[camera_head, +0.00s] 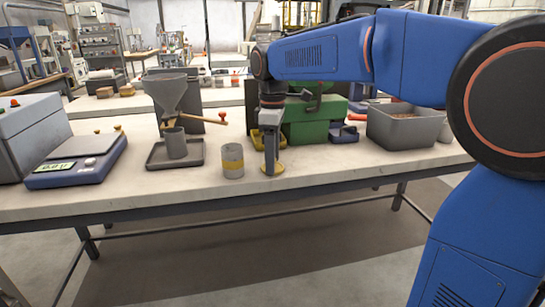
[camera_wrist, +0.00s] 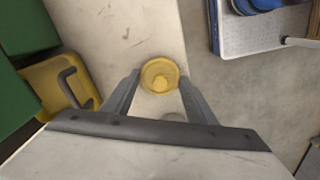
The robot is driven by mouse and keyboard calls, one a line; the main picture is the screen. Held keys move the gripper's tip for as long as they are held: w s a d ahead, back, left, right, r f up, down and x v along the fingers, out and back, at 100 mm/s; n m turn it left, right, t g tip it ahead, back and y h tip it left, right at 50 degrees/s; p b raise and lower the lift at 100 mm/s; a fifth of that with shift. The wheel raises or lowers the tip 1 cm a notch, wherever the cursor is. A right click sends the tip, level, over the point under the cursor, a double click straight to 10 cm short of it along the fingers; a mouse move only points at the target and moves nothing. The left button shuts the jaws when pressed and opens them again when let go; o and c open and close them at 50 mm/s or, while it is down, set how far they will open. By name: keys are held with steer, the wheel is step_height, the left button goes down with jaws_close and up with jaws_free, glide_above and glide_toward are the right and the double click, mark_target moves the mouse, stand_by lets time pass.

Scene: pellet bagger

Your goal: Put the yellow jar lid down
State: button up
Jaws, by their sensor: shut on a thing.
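The yellow jar lid (camera_wrist: 160,75) is a round disc with a small knob, seen between my gripper's fingertips in the wrist view. In the head view the lid (camera_head: 273,169) is at the fingertips, at or just above the white tabletop near its front edge; I cannot tell whether it touches the table. My gripper (camera_head: 269,160) points straight down and is shut on the lid. It also shows in the wrist view (camera_wrist: 159,88). A grey jar with a yellow band (camera_head: 232,162) stands upright just left of my gripper.
A grey funnel stand (camera_head: 170,95) on a dark tray (camera_head: 160,160) and a blue scale (camera_head: 78,163) are to the left. A green machine (camera_head: 310,120) stands behind my gripper. A grey bin of pellets (camera_head: 403,128) is to the right. The table's front edge is close.

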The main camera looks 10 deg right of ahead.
steer(key=o, duration=1)
steer(key=shift+o, duration=0.2)
step_height(320, 180, up, 12)
steer(key=s+d+f+m+t, duration=0.1)
steer(key=s+d+f+m, duration=0.3)
steer(key=s+f, duration=0.4)
steer(key=s+d+f+m+t, duration=0.2)
steer(key=s+d+f+m, duration=0.2)
steer(key=s+f, duration=0.4)
steer(key=s+d+f+m+t, duration=0.1)
steer(key=s+d+f+m, duration=0.4)
steer(key=s+f, duration=0.4)
steer(key=s, duration=0.3)
steer(key=shift+m+t, duration=0.3)
steer(key=shift+t, duration=0.1)
